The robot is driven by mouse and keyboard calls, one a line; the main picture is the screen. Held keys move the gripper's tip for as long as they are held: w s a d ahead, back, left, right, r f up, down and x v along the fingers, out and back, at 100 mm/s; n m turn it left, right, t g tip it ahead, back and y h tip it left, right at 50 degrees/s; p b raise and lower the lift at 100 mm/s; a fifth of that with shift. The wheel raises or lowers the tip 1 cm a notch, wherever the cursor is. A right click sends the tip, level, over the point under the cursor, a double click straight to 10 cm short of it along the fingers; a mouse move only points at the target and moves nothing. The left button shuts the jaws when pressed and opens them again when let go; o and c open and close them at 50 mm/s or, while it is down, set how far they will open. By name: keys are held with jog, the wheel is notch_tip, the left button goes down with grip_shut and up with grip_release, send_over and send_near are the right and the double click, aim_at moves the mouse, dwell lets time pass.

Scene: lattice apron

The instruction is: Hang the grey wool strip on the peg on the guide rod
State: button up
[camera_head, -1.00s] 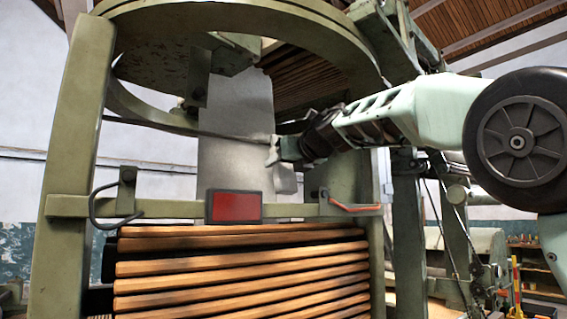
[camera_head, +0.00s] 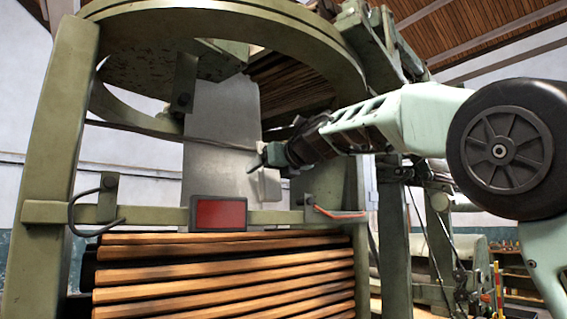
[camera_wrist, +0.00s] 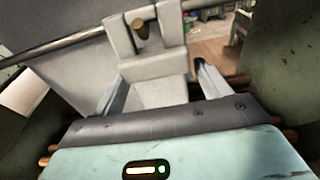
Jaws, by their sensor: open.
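The grey wool strip (camera_wrist: 155,80) shows close up in the wrist view. Two upright parts of it stand either side of a brass-coloured peg (camera_wrist: 141,30); their tops run out of the picture, so I cannot tell how it closes above. The guide rod (camera_wrist: 50,52) crosses at upper left and also shows in the head view (camera_head: 215,143). My gripper (camera_wrist: 160,82) is open, with one finger on each side of the strip's lower part. In the head view my gripper (camera_head: 264,158) is at the rod's right, and the strip (camera_head: 268,188) hangs below it.
A large grey sheet (camera_head: 215,150) hangs behind the rod. A green ring frame (camera_head: 220,22) surrounds the space above. Below are a crossbar with a red plate (camera_head: 218,213) and stacked wooden slats (camera_head: 225,270). A green post (camera_head: 55,150) stands at left.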

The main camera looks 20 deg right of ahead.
jog(key=b+v, duration=1.2)
jog(key=v, duration=0.5)
jog(key=shift+b, duration=0.3)
